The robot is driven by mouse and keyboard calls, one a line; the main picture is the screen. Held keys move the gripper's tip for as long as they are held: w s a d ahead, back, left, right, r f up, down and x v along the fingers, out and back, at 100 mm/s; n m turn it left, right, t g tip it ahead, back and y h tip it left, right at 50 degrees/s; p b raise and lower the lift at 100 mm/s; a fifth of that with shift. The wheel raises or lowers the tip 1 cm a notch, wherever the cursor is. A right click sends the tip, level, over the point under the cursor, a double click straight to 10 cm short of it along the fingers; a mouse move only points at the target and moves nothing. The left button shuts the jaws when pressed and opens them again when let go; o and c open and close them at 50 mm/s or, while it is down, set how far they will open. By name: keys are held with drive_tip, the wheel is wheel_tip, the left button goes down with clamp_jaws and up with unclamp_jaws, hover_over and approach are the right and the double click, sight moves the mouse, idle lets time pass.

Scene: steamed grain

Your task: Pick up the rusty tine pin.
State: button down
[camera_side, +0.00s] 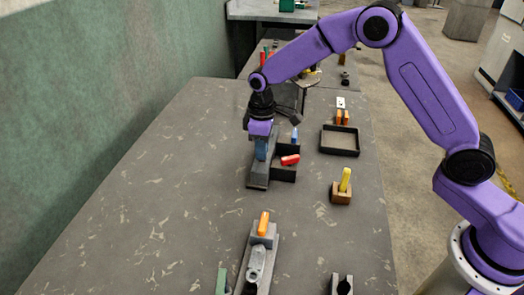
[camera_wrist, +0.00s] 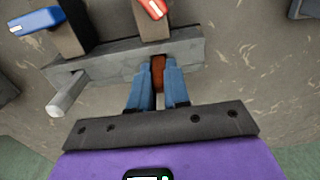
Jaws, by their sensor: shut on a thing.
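The rusty tine pin (camera_wrist: 158,72) is a short reddish-brown piece in the wrist view. My gripper (camera_wrist: 157,80) is shut on it, with a blue finger on each side. The pin stands at the near edge of a long grey fixture (camera_wrist: 100,67), and I cannot tell whether it is still seated there. In the side view my gripper (camera_side: 262,152) points down over the same fixture (camera_side: 257,183). The pin is hidden there by the fingers.
A red-topped piece (camera_side: 290,160) and a blue-topped piece (camera_side: 294,135) stand in dark holders right beside the fixture. An empty dark tray (camera_side: 340,154), a yellow peg (camera_side: 345,179) and an orange-topped fixture (camera_side: 264,223) are farther off. The table's left side is clear.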

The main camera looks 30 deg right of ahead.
wheel_tip(320, 180, up, 17)
idle(0.5)
drive_tip(key=shift+d, duration=0.1)
